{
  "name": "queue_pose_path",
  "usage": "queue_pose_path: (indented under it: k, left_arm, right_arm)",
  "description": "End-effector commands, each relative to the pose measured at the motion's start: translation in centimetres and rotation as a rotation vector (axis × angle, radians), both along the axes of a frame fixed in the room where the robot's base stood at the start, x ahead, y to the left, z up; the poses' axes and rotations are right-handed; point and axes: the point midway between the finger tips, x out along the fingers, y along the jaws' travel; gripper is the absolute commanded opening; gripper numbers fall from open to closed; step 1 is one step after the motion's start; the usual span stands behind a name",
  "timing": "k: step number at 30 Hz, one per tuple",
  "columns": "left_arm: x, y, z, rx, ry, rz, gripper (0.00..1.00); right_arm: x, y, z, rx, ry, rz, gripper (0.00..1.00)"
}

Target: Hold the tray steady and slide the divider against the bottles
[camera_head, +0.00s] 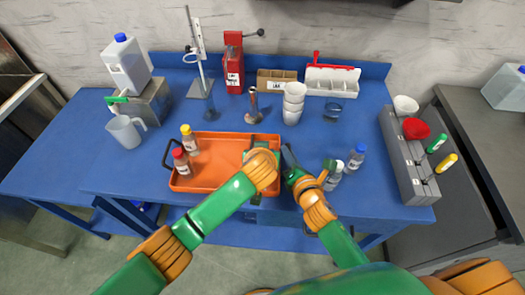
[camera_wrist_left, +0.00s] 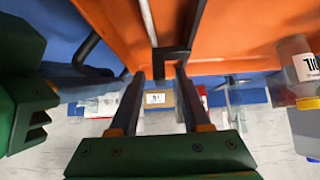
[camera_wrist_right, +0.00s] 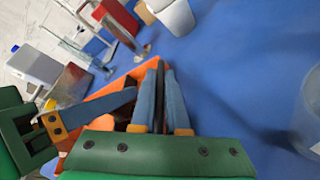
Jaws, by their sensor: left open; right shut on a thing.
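The orange tray (camera_head: 218,140) lies on the blue table. A yellow-capped bottle (camera_head: 189,142) and a red-capped bottle (camera_head: 181,162) stand in its left part. My left gripper (camera_head: 262,142) is over the tray's right part, open. In the left wrist view its fingers (camera_wrist_left: 158,76) are apart on either side of a black piece (camera_wrist_left: 172,58), apparently the divider's grip; contact cannot be told. The divider is mostly hidden by my left arm in the head view. My right gripper (camera_head: 288,152) is shut on the tray's right black handle (camera_wrist_right: 159,95).
Small bottles (camera_head: 356,156) stand right of my right gripper. A stack of white cups (camera_head: 293,103), a metal stand (camera_head: 253,112) and a cardboard box (camera_head: 275,77) are behind the tray. A white jug (camera_head: 126,134) is left. A grey rack (camera_head: 400,155) stands right.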

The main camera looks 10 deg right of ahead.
Motion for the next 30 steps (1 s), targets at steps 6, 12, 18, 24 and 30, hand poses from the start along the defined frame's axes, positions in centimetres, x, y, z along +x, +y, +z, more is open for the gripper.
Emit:
queue_pose_path:
  k: [6, 12, 18, 24, 30]
  left_arm:
    - [0.39, -0.07, -0.37, -0.001, -0.001, 0.001, 0.47]
    - [0.36, -0.06, -0.35, 0.0, -0.001, 0.0, 0.26]
    - [0.36, -0.06, -0.35, 0.0, -0.001, 0.001, 0.0]
    - [0.35, -0.06, -0.34, 0.0, -0.001, 0.001, 0.0]
    - [0.35, -0.07, -0.34, 0.0, -0.001, 0.001, 0.0]
  right_arm:
    - [-0.04, 0.0, -0.09, 0.0, 0.002, -0.001, 0.0]
    - [-0.04, 0.0, -0.09, 0.0, 0.002, -0.001, 0.0]
    - [-0.03, 0.0, -0.09, 0.0, 0.002, -0.001, 0.0]
    - [-0.03, -0.01, -0.09, 0.0, 0.002, -0.001, 0.0]
    - [-0.03, -0.02, -0.09, 0.0, 0.002, -0.001, 0.0]
